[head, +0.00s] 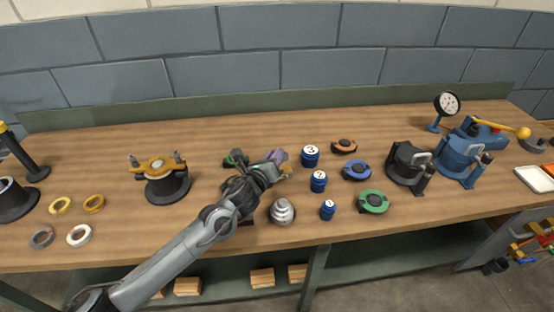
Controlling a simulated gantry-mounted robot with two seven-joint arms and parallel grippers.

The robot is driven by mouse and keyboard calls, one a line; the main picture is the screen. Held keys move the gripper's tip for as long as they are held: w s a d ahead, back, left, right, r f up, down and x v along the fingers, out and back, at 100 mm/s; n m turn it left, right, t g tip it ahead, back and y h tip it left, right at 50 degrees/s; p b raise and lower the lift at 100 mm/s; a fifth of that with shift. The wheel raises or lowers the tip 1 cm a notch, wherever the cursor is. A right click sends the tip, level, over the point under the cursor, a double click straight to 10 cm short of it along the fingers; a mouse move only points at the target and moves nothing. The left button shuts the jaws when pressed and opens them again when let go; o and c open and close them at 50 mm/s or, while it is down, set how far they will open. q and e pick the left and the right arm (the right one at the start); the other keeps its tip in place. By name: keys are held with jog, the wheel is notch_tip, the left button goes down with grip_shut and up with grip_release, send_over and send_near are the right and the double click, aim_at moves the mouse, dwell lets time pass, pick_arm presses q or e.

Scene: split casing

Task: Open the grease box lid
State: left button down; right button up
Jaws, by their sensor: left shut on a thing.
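My left gripper (282,167) reaches in from the lower left over the middle of the bench. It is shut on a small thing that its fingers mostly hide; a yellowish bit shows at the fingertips. A purple piece (278,155) shows just behind the fingers, and I cannot tell whether they touch it. A dark green piece (234,157) shows behind the wrist. I cannot clearly make out the grease box or its lid; my arm covers part of this area. My right gripper is not in view.
A ribbed silver dome (282,212) stands close in front of the gripper. Numbered blue canisters (310,156) and coloured discs (373,201) lie to the right. A black housing with a yellow top (167,180) and several rings (79,236) are left. The back of the bench (220,120) is clear.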

pick_arm(q)
jog(key=shift+a, duration=0.1)
dwell(0.4)
jog(key=c, duration=1)
grip_release()
jog(key=shift+s, duration=0.1)
jog(key=p+v, duration=0.2)
jog(key=v, duration=0.8)
jog(key=shift+s+a, duration=0.15)
jog(key=shift+s, duration=0.2)
